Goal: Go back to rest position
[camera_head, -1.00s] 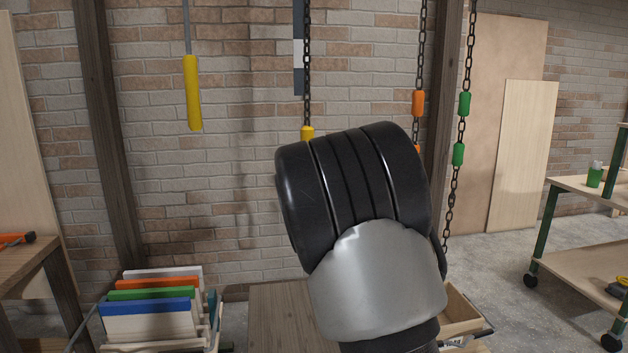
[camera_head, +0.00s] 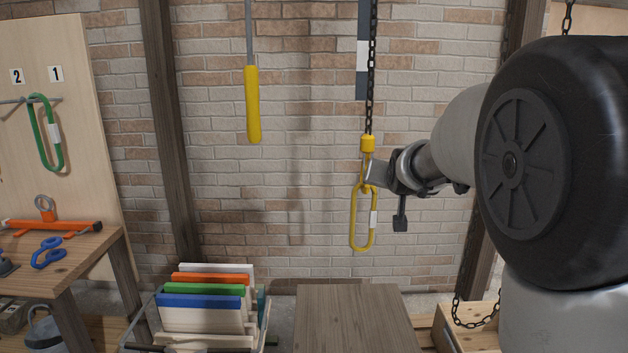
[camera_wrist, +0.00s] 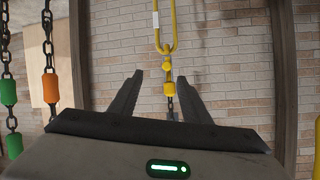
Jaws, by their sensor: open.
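A yellow carabiner (camera_head: 362,218) hangs upright below a yellow fitting (camera_head: 367,144) on a dark chain in the head view. My gripper (camera_head: 374,175) reaches in from the right, by the carabiner's top; a dark part of it hangs below. In the wrist view, my gripper (camera_wrist: 158,78) has its two dark fingers apart, with the fitting (camera_wrist: 169,88) seen between them and the carabiner (camera_wrist: 165,32) beyond at the top. I cannot tell whether the fingers touch anything. My arm covers the right side of the head view.
A yellow-handled rod (camera_head: 252,105) hangs to the left. A crate of coloured boards (camera_head: 205,310) and a wooden table (camera_head: 352,315) stand below. A workbench (camera_head: 85,250) with tools is at left, before a panel holding a green carabiner (camera_head: 45,133). Brick wall fills the back.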

